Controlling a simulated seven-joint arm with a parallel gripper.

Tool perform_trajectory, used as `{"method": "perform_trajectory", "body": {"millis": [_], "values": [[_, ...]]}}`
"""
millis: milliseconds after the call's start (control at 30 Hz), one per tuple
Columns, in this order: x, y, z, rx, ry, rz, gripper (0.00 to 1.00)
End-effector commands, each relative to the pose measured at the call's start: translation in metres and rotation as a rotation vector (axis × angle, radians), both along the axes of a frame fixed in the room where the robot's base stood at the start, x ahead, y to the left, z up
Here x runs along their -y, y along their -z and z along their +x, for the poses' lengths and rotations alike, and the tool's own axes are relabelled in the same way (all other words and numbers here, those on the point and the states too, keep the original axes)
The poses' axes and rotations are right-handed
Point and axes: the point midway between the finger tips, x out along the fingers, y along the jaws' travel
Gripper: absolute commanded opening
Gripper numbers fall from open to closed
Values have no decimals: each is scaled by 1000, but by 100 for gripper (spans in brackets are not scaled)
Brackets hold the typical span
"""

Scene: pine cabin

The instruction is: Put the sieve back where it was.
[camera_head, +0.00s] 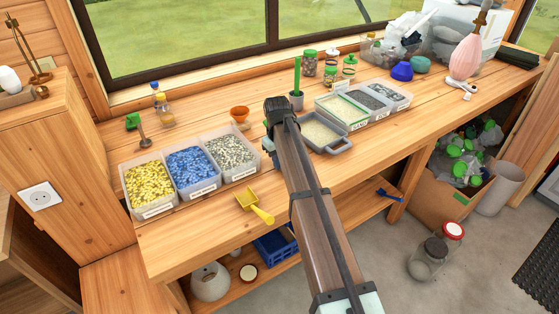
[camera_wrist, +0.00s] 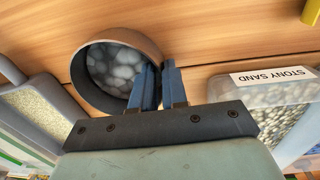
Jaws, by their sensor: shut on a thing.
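My gripper (camera_wrist: 158,68) is shut on the right rim of a round, brown-walled vessel (camera_wrist: 82,92), which I take to be the sieve. White pebbles lie inside it and hide its bottom, so I cannot see a mesh. It is above the wooden bench, between a grey tray of sand (camera_wrist: 45,80) and a bin labelled STONY SAND (camera_wrist: 275,93). Whether it touches the bench is unclear. In the head view my gripper (camera_head: 269,145) is mostly behind my arm, and the vessel is hidden there.
Bins of yellow, blue and grey grains (camera_head: 192,190) stand left; the grey tray (camera_head: 325,150) and more bins (camera_head: 383,118) stand right. A yellow scoop (camera_head: 254,205) lies at the front edge.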

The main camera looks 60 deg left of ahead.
Motion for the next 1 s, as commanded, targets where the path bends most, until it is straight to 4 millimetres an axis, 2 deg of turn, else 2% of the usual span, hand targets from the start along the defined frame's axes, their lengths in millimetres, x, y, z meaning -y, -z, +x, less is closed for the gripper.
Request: {"method": "perform_trajectory", "body": {"millis": [33, 67, 300, 667, 767, 1000], "values": [[0, 1, 0, 0, 0, 0, 0], [0, 2, 0, 0, 0, 0, 15], [0, 1, 0, 0, 0, 0, 38], [0, -5, 0, 0, 0, 1, 39], [-1, -15, 0, 1, 0, 1, 39], [-1, -59, -2, 1, 0, 2, 39]]}}
